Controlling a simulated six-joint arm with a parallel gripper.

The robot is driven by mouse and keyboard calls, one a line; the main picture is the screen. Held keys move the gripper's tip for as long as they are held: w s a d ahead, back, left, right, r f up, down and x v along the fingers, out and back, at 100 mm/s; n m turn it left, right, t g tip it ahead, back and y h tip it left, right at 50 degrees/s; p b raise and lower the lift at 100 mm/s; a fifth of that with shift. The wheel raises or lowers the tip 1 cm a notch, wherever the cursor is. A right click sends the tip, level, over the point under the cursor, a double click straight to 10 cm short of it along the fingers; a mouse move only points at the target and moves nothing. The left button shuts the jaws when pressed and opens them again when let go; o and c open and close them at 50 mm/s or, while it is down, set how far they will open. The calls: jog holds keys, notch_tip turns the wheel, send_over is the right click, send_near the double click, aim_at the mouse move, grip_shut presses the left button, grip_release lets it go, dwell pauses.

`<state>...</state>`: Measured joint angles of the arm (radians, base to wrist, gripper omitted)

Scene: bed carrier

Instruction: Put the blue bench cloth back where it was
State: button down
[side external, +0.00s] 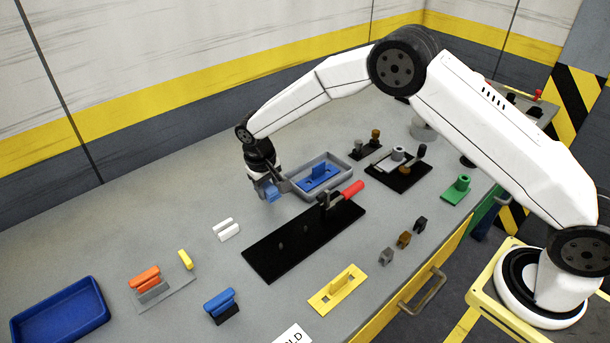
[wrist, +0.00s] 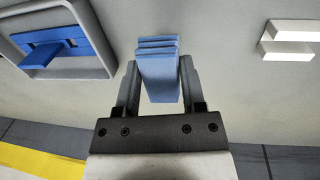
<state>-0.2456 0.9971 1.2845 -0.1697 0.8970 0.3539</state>
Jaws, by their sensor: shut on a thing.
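The blue bench cloth (wrist: 160,72) looks like a light blue folded stack. In the wrist view it is between the two fingers of my gripper (wrist: 158,85), which is shut on it. In the side external view my gripper (side external: 268,188) points down at the left of the grey tray, with the cloth (side external: 271,192) at its fingertips. The cloth seems close above the bench (side external: 190,205); I cannot tell whether it touches. No marked place for the cloth stands out.
A grey tray (side external: 343,171) holding a blue piece (side external: 318,178) stands right of my gripper. A black plate (side external: 290,250) with a red-handled clamp (side external: 352,190) lies in front. White blocks (side external: 226,230), an orange-handled piece (side external: 145,277) and a blue tray (side external: 60,311) are leftward. The bench behind is bare.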

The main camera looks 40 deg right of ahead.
aim_at(268, 197)
jog(key=shift+w+f, duration=0.2)
jog(key=shift+f, duration=1.6)
jog(key=shift+f, duration=0.15)
jog(key=shift+c, duration=0.9)
grip_release()
notch_tip(268, 197, up, 12)
jog(key=a, duration=0.1)
jog(key=shift+a, duration=0.4)
